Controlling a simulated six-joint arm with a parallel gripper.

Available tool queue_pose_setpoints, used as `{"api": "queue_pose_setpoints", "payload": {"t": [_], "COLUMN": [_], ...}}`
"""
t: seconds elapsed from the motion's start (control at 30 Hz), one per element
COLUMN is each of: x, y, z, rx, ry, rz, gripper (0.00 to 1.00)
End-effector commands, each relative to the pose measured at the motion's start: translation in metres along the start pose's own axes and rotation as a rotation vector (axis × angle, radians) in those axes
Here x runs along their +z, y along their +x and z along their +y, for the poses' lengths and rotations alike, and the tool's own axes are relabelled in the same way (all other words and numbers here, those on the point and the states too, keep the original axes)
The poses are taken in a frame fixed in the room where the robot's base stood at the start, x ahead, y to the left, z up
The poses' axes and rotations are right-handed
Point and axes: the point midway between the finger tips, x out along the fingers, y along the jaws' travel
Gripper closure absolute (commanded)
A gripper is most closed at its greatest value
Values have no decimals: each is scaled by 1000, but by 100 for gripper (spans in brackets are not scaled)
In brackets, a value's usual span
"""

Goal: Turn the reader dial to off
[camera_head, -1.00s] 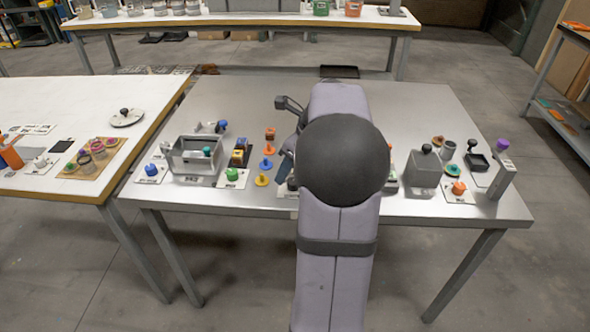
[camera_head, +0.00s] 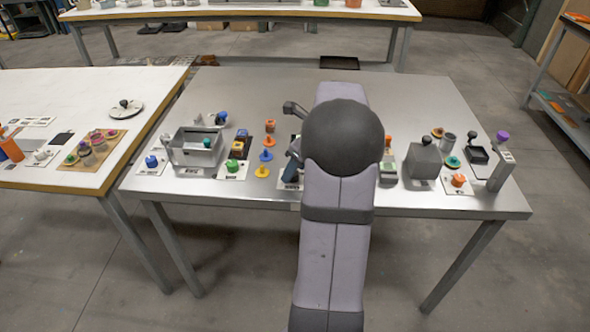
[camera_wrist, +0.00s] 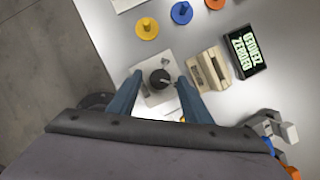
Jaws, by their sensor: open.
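A black dial (camera_wrist: 160,78) sits on a pale square plate (camera_wrist: 153,97) in the wrist view. My gripper (camera_wrist: 158,77) is open, with one blue finger on each side of the dial. I see a gap on both sides, and I cannot tell how far the fingertips are above the plate. A dark display (camera_wrist: 245,52) with light lettering and a beige slotted block (camera_wrist: 209,69) stand right of the dial. In the head view my arm hides the dial; part of a blue finger shows beside it.
Yellow (camera_wrist: 147,28) and blue (camera_wrist: 181,12) knobbed pieces lie beyond the dial. In the head view, a grey open box (camera_head: 197,150) and a green knob on a plate (camera_head: 232,168) stand to the left. A grey block (camera_head: 423,160) and an orange knob (camera_head: 458,180) stand to the right.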

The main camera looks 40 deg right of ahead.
Motion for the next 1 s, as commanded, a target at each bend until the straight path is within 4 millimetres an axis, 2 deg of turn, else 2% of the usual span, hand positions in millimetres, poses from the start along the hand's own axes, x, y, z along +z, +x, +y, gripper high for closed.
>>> {"api": "queue_pose_setpoints", "payload": {"t": [0.1,0.4,0.43,0.5,0.6,1.0], "x": [0,0,0,0,0,1], "y": [7,8,8,8,8,6], "z": [0,0,0,0,0,0], "rx": [0,0,0,0,0,23], "ry": [0,0,0,0,1,-45], "rz": [0,0,0,0,0,0], "gripper": [55,55,60,77,97,96]}}
